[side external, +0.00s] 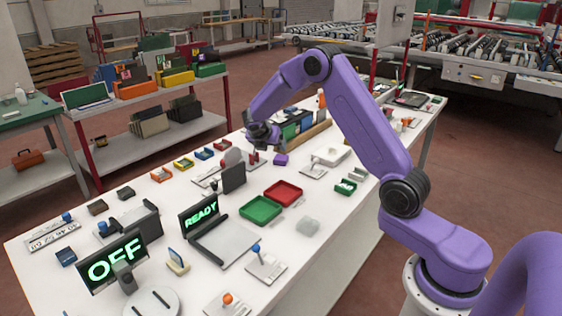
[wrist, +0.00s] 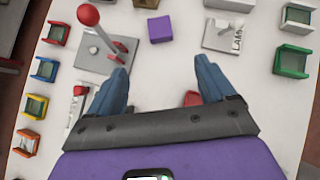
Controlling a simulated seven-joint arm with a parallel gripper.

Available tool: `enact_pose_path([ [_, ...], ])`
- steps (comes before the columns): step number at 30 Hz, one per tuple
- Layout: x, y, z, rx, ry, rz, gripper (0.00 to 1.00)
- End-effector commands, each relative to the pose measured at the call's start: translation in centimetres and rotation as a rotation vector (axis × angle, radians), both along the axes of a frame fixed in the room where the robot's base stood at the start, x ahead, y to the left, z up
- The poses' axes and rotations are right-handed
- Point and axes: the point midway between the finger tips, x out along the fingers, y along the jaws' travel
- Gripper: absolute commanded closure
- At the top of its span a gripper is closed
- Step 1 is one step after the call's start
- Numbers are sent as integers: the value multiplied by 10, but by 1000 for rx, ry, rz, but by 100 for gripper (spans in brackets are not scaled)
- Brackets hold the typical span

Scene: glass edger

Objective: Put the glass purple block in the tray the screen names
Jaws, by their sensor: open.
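The purple block (side external: 281,160) lies on the white table, and in the wrist view it (wrist: 161,29) is at the top middle. My gripper (side external: 262,146) is above the table just left of the block in the side view. In the wrist view my gripper (wrist: 163,80) has its blue fingers wide apart with nothing held, and the block is beyond the fingertips. A red tray (side external: 283,193) and a green tray (side external: 260,210) sit side by side at mid-table. One screen (side external: 200,213) reads READY; another screen (side external: 116,262) reads OFF.
A red-knobbed lever (wrist: 90,18) on a grey plate stands near the left finger. A labelled plate (wrist: 223,35) with a lever lies right of the block. Small coloured holders (wrist: 43,68) line the table edge.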

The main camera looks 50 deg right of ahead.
Motion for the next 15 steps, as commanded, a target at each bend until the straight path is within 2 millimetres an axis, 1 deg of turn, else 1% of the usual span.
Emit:
enact_pose_path([
  [5,5,-15,-14,-4,6,1,17],
  [15,22,-56,-59,-3,5,0,17],
])
